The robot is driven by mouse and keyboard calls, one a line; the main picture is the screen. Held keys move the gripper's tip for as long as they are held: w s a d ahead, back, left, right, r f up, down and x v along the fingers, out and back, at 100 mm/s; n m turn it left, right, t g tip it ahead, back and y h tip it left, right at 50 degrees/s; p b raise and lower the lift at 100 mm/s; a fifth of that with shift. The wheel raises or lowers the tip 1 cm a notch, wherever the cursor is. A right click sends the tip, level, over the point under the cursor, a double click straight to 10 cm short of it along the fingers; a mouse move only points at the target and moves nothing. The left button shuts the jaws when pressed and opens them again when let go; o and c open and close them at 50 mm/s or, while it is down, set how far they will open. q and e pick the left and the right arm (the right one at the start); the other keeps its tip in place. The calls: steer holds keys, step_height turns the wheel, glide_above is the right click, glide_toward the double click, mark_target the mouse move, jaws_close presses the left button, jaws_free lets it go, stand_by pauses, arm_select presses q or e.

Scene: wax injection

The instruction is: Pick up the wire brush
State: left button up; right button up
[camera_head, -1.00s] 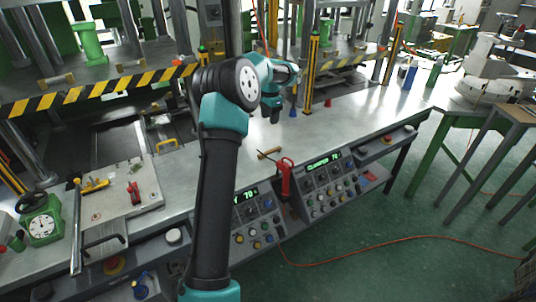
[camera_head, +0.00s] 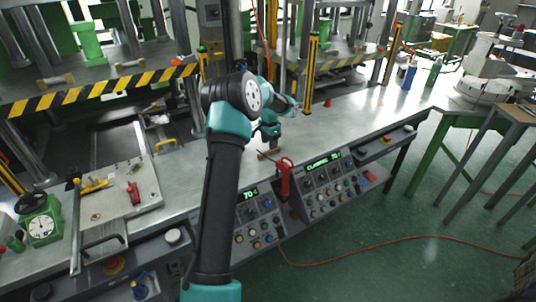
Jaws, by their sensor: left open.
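A small brown piece that looks like the wire brush (camera_head: 269,154) lies on the metal bench near its front edge, just behind the red-handled tool. My left gripper (camera_head: 269,144) points down right above and behind it, close to it. The gripper is open, but its fingers are small and dark here, and I cannot tell whether they touch the brush. The brush's far side is partly covered by the gripper. My right gripper is not in view.
A red-handled tool (camera_head: 285,178) hangs at the bench's front edge beside the control panels (camera_head: 325,187). A red cone (camera_head: 327,103) stands farther back. Yellow-black press posts (camera_head: 311,62) rise behind. The bench to the right (camera_head: 370,115) is mostly clear.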

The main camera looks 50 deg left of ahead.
mark_target(269, 151)
arm_select(q)
steer(key=shift+s+f, duration=0.2)
steer(key=shift+f, duration=2.35)
steer(key=shift+c, duration=0.3)
jaws_close()
